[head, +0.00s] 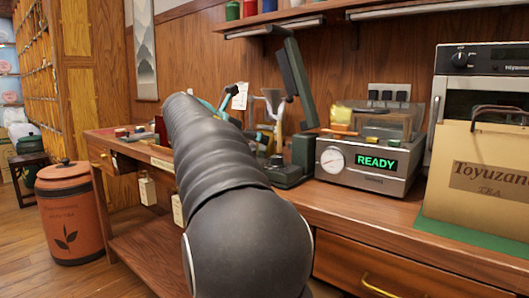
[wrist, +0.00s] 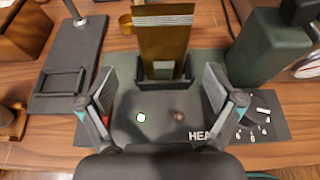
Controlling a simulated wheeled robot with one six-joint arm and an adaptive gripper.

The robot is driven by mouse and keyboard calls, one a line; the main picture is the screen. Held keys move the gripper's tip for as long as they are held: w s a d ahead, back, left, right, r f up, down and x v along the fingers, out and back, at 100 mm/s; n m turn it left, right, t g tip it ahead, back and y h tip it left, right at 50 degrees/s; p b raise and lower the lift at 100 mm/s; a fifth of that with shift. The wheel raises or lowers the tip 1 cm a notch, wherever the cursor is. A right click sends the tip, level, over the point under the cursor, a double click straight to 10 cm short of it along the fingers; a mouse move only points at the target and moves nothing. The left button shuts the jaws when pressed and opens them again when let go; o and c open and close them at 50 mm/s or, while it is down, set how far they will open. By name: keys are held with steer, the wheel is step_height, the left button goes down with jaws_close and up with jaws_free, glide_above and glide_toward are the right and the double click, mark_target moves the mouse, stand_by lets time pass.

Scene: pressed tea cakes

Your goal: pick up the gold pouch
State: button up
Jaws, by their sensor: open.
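The gold pouch (wrist: 166,45) stands upright in a dark holder (wrist: 183,80) at the top middle of the wrist view, with a pale striped band near its top. My gripper (wrist: 160,76) is open, with one finger on each side of the pouch's lower part and clear space between. Neither finger touches the pouch. In the head view my arm covers most of this spot, and I cannot make out the pouch for sure.
A dark green block (wrist: 262,45) stands close right of the pouch, and a black stand (wrist: 70,60) is to the left. A small brass cup (wrist: 126,22) is beside the pouch. The READY machine (head: 368,165) and a Toyuzan tea bag (head: 480,165) are on the bench at right.

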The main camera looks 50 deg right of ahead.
steer(key=shift+s+f+b+x, duration=0.1)
steer(key=shift+s+b+x, duration=0.1)
steer(key=shift+x, duration=1.5)
steer(key=shift+s+f+b+x, duration=0.1)
steer(key=shift+b+x, duration=0.05)
steer(key=shift+x, duration=1.5)
steer(key=shift+w+a, duration=0.1)
steer(key=c, duration=1.1)
steer(key=shift+o, duration=0.2)
